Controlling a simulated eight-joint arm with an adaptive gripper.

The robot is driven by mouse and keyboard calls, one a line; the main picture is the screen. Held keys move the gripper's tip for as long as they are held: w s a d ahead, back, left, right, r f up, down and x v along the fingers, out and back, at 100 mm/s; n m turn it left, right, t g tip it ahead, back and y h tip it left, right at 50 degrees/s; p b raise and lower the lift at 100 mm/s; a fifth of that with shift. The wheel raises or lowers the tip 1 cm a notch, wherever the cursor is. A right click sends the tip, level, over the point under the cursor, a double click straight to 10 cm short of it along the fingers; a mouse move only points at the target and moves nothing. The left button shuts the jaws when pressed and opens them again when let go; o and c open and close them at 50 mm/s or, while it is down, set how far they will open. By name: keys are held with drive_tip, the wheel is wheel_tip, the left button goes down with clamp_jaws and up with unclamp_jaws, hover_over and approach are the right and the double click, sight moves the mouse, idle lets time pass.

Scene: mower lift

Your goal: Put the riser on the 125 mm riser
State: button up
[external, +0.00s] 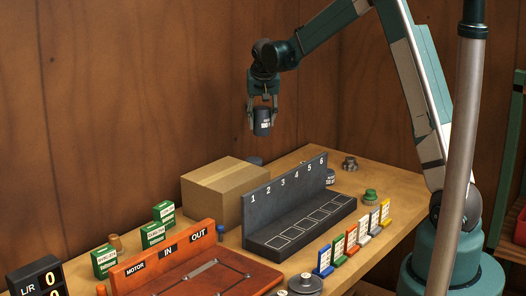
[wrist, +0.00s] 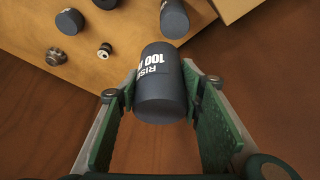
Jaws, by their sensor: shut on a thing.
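My gripper (external: 263,103) is raised above the back of the table, shut on a dark grey cylindrical riser (external: 263,122). In the wrist view the riser (wrist: 160,95) sits between the fingertips of my gripper (wrist: 160,92), its label reading "RISE... 100". It hangs clear of everything. One (wrist: 173,18) is close to the cardboard box; in the external view a dark cylinder (external: 255,160) shows partly behind the box. The other (wrist: 69,21) is farther left in the wrist view. I cannot read which is the 125 mm riser.
A cardboard box (external: 225,187) stands beside a grey rack numbered 1 to 6 (external: 285,194). Small metal parts (wrist: 105,50) lie near the cylinders. Several coloured cards (external: 350,237), green boxes (external: 153,232) and an orange MOTOR panel (external: 165,253) occupy the front.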

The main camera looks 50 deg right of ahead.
drive_tip(key=shift+w+a+r, duration=0.25)
drive_tip(key=shift+w+a, duration=0.15)
drive_tip(key=shift+a, duration=0.25)
drive_tip(key=shift+w+a+r, duration=0.2)
drive_tip(key=shift+w+a, duration=0.2)
drive_tip(key=shift+a, duration=0.25)
hover_over(254, 159)
drive_tip(key=shift+f+p, duration=0.4)
drive_tip(key=shift+f, duration=2.75)
drive_tip(key=shift+f, duration=1.85)
drive_tip(key=shift+f, duration=0.15)
drive_tip(key=o, duration=1)
drive_tip(key=shift+o, duration=0.4)
